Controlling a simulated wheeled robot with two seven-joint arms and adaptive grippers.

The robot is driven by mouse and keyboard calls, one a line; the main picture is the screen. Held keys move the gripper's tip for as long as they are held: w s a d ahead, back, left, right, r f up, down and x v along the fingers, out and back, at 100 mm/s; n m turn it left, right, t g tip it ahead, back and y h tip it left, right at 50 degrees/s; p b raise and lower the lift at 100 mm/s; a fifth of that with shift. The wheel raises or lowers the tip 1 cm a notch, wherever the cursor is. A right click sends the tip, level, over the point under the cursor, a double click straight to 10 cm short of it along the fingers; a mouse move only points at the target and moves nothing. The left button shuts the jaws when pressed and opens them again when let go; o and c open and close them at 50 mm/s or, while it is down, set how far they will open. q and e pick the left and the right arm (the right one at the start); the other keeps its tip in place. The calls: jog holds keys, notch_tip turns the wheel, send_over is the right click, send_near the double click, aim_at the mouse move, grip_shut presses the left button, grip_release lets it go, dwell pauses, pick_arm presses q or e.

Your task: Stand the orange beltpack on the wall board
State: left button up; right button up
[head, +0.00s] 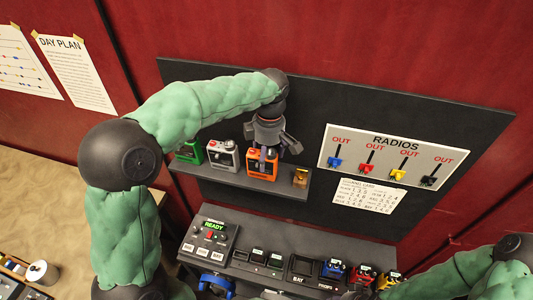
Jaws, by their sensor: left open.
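The orange beltpack (261,168) stands upright on the narrow dark shelf (233,177) of the black wall board (215,88). It is between a grey-white beltpack (223,157) and a small brass-coloured item (301,177). My left gripper (271,150) is open, pointing down right at the top of the orange beltpack. Its fingers hide part of the beltpack's top; whether they touch it I cannot tell. My right arm comes in at the lower right, and its gripper end is mostly cut off by the bottom edge.
A green beltpack (189,151) stands at the shelf's left end. A RADIOS panel (393,160) with coloured hooks marked OUT hangs on the right. Below is a dark console (211,235) with a READY display and slots; blue, red and yellow beltpacks (363,276) sit at its right.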

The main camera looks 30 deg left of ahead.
pick_arm(q)
jog(key=r, duration=1.2)
jog(key=shift+w+d+r, duration=0.15)
jog(key=shift+d, duration=0.1)
